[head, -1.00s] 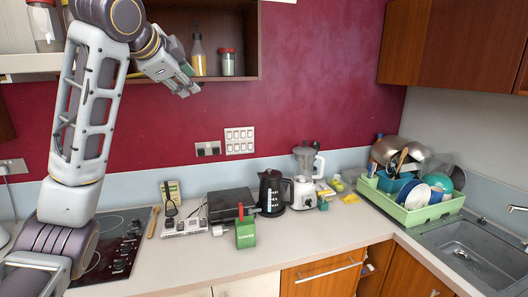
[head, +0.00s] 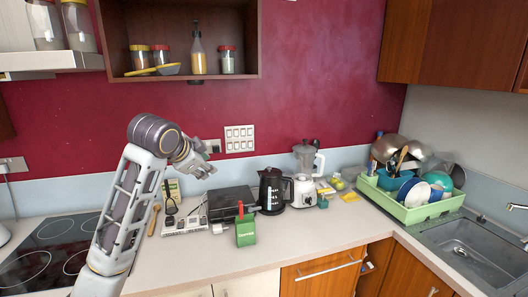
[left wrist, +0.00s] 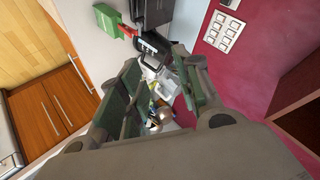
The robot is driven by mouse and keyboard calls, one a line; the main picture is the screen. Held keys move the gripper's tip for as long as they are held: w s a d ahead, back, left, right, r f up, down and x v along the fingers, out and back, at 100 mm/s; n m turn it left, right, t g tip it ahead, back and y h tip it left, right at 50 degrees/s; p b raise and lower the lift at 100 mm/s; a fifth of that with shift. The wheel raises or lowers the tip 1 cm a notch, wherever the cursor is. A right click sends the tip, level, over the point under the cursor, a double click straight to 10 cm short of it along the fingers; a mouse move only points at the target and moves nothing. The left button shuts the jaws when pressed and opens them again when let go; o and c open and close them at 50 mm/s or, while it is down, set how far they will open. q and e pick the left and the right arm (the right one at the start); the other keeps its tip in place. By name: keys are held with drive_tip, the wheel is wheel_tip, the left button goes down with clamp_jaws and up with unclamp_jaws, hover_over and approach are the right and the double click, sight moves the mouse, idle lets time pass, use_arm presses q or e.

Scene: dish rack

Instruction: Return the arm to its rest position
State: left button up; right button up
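My left arm rises from the bottom left of the head view, with its elbow high. My left gripper (head: 208,171) is in front of the red wall, below the open shelf and above the back of the counter. In the left wrist view its two fingers (left wrist: 157,68) stand apart, with a gap between them and nothing held. The gripper touches nothing that I can see. My right gripper is not in view.
The open shelf (head: 240,76) holds jars, a bottle (head: 198,55) and a yellow item (head: 155,70). Below stand a black kettle (head: 271,190), a blender (head: 305,175), a green box (head: 245,233) and a green dish rack (head: 415,212). The front counter is mostly clear.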

use_arm(q)
drive_tip(key=s+f+n+g, duration=0.15)
drive_tip(key=s+f, duration=0.35)
drive_tip(key=f, duration=0.8)
drive_tip(key=s+f+n+g, duration=0.1)
drive_tip(key=s+f+n, duration=0.25)
drive_tip(key=f, duration=0.85)
drive_tip(key=s+a+f+n+g+y, duration=0.1)
drive_tip(key=s+a+f+n+g, duration=0.15)
drive_tip(key=s+f, duration=0.85)
drive_tip(key=s+a+f+n+g+y, duration=0.1)
drive_tip(key=s+a+f+n, duration=0.15)
drive_tip(key=s+f, duration=0.8)
drive_tip(key=s+f+g+b, duration=0.1)
drive_tip(key=s+f, duration=0.2)
drive_tip(key=f, duration=1.2)
drive_tip(key=s+f+g+b, duration=0.1)
drive_tip(key=s+f, duration=0.2)
drive_tip(key=f, duration=1.3)
drive_tip(key=s+a+f+b, duration=0.1)
drive_tip(key=s+a+f, duration=0.1)
drive_tip(key=s+f, duration=0.9)
drive_tip(key=s+a+f+g+b, duration=0.1)
drive_tip(key=s+f, duration=1)
drive_tip(key=shift+s+a, duration=0.25)
drive_tip(key=shift+a, duration=0.1)
